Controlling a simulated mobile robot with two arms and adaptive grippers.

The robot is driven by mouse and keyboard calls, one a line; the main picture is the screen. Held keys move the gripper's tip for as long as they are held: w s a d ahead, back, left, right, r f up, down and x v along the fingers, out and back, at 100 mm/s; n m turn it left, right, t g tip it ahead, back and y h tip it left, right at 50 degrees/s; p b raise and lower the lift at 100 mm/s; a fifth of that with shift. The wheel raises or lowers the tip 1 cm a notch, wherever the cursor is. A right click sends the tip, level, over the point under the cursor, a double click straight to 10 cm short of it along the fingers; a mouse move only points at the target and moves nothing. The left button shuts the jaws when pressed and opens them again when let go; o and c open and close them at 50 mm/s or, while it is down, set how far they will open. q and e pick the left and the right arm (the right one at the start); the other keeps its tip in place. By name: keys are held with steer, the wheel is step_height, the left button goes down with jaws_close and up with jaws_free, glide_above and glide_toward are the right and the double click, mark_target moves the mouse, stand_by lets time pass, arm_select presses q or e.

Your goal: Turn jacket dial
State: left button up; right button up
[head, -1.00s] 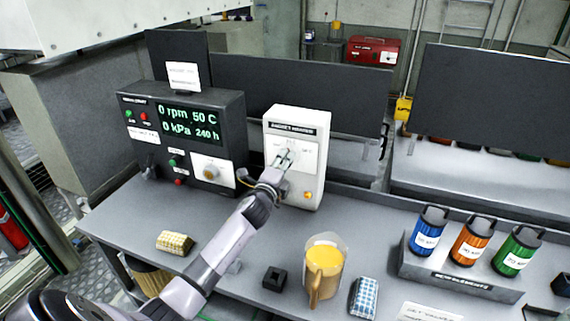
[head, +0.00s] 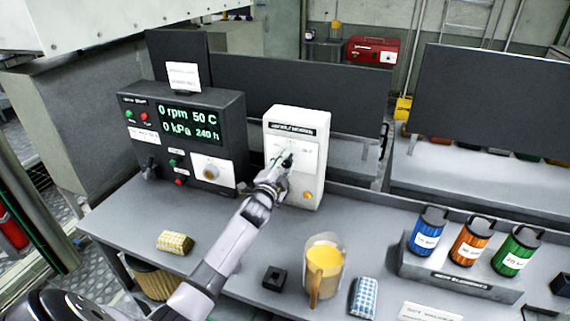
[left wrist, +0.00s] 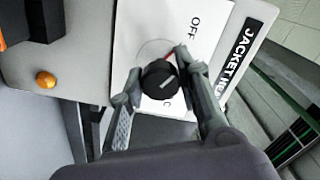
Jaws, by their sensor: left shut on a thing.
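My right gripper is not in view.
An orange lamp (head: 307,195) sits low on the box. A dark control panel (head: 205,110) stands to the left.

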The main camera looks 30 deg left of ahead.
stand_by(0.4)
arm_select(q)
steer(key=o, duration=1.1)
steer(key=shift+o, duration=0.2)
steer(key=shift+s, duration=0.1)
steer(key=v, duration=1.1)
steer(key=shift+s+d, duration=0.2)
steer(key=shift+s, duration=0.2)
